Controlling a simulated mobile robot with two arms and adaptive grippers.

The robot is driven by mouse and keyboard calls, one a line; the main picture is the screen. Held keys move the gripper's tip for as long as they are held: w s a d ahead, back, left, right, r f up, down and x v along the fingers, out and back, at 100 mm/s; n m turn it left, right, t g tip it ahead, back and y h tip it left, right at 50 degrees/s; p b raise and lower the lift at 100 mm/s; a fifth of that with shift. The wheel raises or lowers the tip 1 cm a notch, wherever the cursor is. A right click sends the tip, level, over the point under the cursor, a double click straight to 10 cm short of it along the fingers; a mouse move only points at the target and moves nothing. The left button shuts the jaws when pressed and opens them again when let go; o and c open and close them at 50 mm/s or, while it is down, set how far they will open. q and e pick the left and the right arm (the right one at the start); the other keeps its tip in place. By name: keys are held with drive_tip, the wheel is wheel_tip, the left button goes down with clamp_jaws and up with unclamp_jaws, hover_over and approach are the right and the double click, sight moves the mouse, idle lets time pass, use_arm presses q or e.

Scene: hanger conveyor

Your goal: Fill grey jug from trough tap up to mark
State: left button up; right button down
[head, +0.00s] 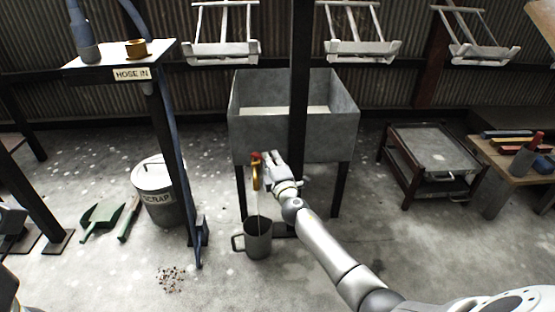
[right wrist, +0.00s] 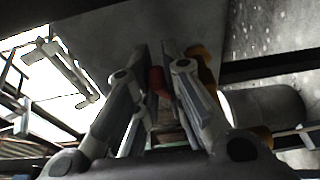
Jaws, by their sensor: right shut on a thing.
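The grey trough (head: 295,141) stands on dark legs in the middle of the head view. Its brass tap (head: 256,177) with a red handle (head: 255,156) sticks out at the front left. My right gripper (head: 270,163) is at the tap, shut on the red handle, which shows between the fingers in the right wrist view (right wrist: 156,80). The grey jug (head: 258,241) stands upright below the tap, its handle to the left. A thin pale stream (head: 257,203) runs from the spout towards the jug. The level and the mark inside cannot be made out. My left gripper is out of view.
A dark post (head: 299,80) stands before the trough. A scrap bin (head: 157,203), a green dustpan (head: 103,214) and a hose-in stand (head: 120,61) are on the left. A low cart (head: 433,151) and a wooden bench (head: 508,158) stand right. White hangers (head: 220,50) hang above.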

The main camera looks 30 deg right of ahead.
idle(0.4)
drive_tip(key=c, duration=1.5)
unclamp_jaws()
drive_tip(key=shift+s+a, duration=0.35)
drive_tip(key=shift+s, duration=1.65)
drive_tip(key=shift+s+a, duration=0.4)
drive_tip(key=shift+s, duration=1.55)
drive_tip(key=shift+s+a, duration=0.35)
drive_tip(key=shift+s, duration=1.65)
